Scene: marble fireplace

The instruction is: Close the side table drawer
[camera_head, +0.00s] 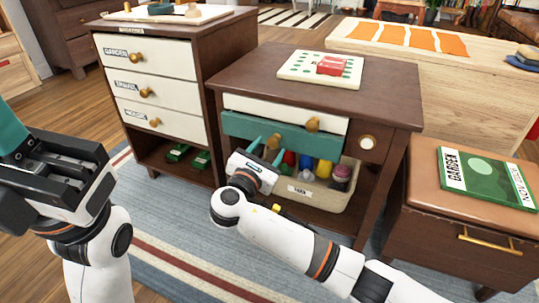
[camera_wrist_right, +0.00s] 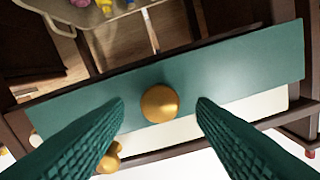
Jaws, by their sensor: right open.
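The dark wood side table (camera_head: 385,98) stands in the middle of the head view. Its teal drawer front (camera_head: 236,124) lies below a white drawer front (camera_head: 240,104) and appears to stand out in front of it. My right gripper (camera_head: 267,152) is open before the teal front, fingers pointing at it. In the wrist view, the teal front (camera_wrist_right: 235,75) spans the picture, and its round gold knob (camera_wrist_right: 160,104) sits between the two apart fingertips. Contact cannot be told. My left gripper (camera_head: 60,170) is at the left, away from the table; its jaw opening is unclear.
A bin of colourful items (camera_head: 318,194) sits on the table's lower shelf. A labelled white-drawer cabinet (camera_head: 230,50) stands left, and a brown seat with a green book (camera_head: 487,180) stands right. A board with a red block (camera_head: 332,66) lies on the tabletop. Rug (camera_head: 160,225) covers the floor in front.

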